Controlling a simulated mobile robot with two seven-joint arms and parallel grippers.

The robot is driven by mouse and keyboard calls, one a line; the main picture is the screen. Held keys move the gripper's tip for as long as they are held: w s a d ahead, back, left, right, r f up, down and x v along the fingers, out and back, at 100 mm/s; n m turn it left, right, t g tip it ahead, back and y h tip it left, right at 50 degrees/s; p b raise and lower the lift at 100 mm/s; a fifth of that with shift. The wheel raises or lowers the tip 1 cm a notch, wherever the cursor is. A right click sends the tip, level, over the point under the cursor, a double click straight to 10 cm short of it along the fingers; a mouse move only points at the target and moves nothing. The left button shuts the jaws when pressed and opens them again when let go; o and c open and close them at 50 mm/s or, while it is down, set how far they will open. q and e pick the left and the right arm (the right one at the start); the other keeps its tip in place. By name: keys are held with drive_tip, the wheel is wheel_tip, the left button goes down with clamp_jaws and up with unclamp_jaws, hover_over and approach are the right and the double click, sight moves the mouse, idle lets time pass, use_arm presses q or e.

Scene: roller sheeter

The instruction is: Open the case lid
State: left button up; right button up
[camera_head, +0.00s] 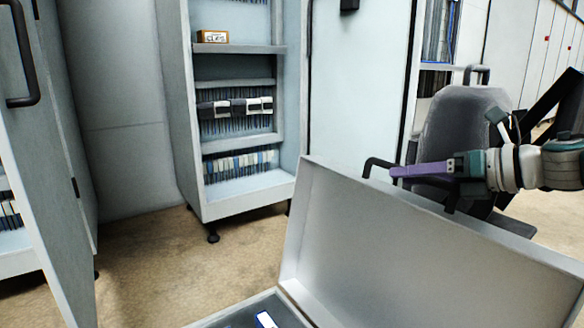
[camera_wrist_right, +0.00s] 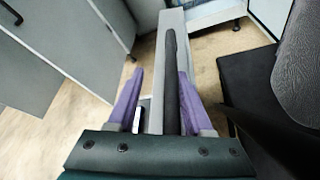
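The light grey case stands at the bottom of the head view, and its lid (camera_head: 430,255) is raised, leaning back to the right. Part of the case's open inside (camera_head: 250,315) shows at the bottom edge. A dark handle (camera_head: 372,163) sticks up behind the lid's top edge; a long dark bar that looks like it shows in the right wrist view (camera_wrist_right: 171,80). My right gripper (camera_head: 395,172) is at the lid's upper edge. In the wrist view its purple fingers (camera_wrist_right: 160,72) are apart, with the lid edge and bar between them. Contact is unclear. My left gripper is out of view.
A dark chair (camera_head: 455,125) stands close behind the lid and my right gripper. An open cabinet with shelves (camera_head: 250,190) stands behind the case. A grey door with a handle (camera_head: 45,160) is at the left. Bare floor (camera_head: 160,265) lies between.

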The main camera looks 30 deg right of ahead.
drive_tip(key=shift+r, duration=0.15)
drive_tip(key=shift+r, duration=0.3)
wheel_tip(320, 180, up, 19)
drive_tip(key=p, duration=1)
drive_tip(key=shift+r, duration=0.1)
